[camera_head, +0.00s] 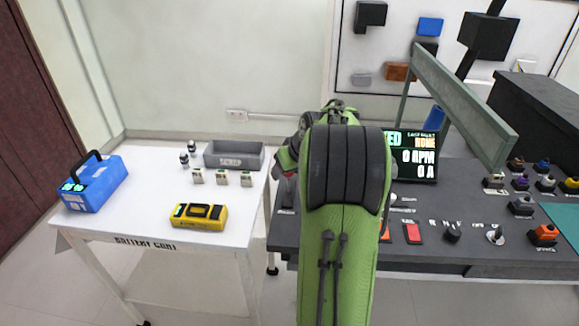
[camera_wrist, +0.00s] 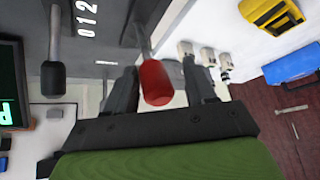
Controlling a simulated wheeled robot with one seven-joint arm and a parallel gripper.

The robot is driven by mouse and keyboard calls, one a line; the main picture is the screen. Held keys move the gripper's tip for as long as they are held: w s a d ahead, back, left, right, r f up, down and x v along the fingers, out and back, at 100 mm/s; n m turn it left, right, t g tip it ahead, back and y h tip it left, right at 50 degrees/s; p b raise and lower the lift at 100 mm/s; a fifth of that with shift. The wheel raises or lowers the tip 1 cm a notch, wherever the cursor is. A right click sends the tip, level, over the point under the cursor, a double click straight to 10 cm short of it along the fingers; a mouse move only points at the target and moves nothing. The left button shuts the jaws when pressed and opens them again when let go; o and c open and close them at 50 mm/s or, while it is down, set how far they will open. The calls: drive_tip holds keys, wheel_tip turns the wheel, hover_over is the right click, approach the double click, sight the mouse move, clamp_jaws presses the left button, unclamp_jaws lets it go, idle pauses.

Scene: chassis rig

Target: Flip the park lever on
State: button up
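A lever with a red knob (camera_wrist: 155,82) and a pale metal stem shows in the middle of the wrist view. My gripper (camera_wrist: 159,68) has its two dark fingers on either side of this knob, with gaps visible, so it looks open around it. A second lever with a black knob (camera_wrist: 53,76) stands to the left, beside the printed digits 0, 1, 2. I cannot read any label saying which is the park lever. In the head view my arm hides the gripper and most of the lever area on the dark bench (camera_head: 330,249).
A screen (camera_head: 414,158) stands on the bench, with several knobs and buttons at right. A white cart (camera_head: 130,222) at left carries a yellow device (camera_head: 199,216), a blue box (camera_head: 95,184), a grey bin (camera_head: 234,156) and small parts. A green-grey frame (camera_head: 460,100) rises over the bench.

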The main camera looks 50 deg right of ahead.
drive_tip(key=shift+o, duration=0.2)
drive_tip(key=shift+r, duration=0.15)
drive_tip(key=shift+r, duration=0.2)
drive_tip(key=p+v, duration=0.5)
drive_tip(key=v, duration=1)
drive_tip(key=shift+s, duration=0.2)
drive_tip(key=shift+a, duration=0.1)
